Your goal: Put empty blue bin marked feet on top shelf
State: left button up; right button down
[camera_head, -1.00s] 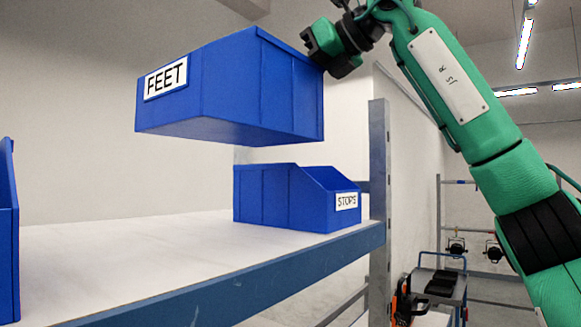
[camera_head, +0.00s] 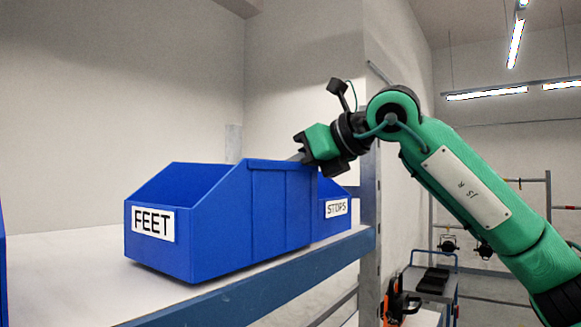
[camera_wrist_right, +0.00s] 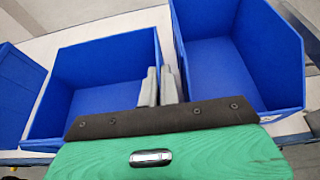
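The blue bin marked FEET (camera_head: 215,225) is upright at the shelf's front edge in the head view, its base on or very close to the white shelf surface (camera_head: 75,265). In the right wrist view it is the middle bin (camera_wrist_right: 100,65), and its visible inside is bare. My right gripper (camera_head: 303,150) is at its far right upper rim. In the wrist view the grey fingers (camera_wrist_right: 160,87) are close together on either side of the bin's wall, shut on it. My left gripper is not in view.
A blue bin marked STOPS (camera_head: 335,208) stands close behind FEET, partly hidden, beside the metal post (camera_head: 370,195). It shows on the right in the wrist view (camera_wrist_right: 215,65). Another blue bin (camera_wrist_right: 15,90) is at the left. A blue beam (camera_head: 270,285) edges the shelf.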

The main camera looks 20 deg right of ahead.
jog(key=shift+d+f, duration=0.1)
jog(key=shift+f, duration=0.25)
jog(key=shift+f, duration=0.1)
jog(key=c, duration=1.6)
grip_release()
jog(key=shift+c, duration=0.2)
jog(key=b+v, duration=0.4)
jog(key=v, duration=0.8)
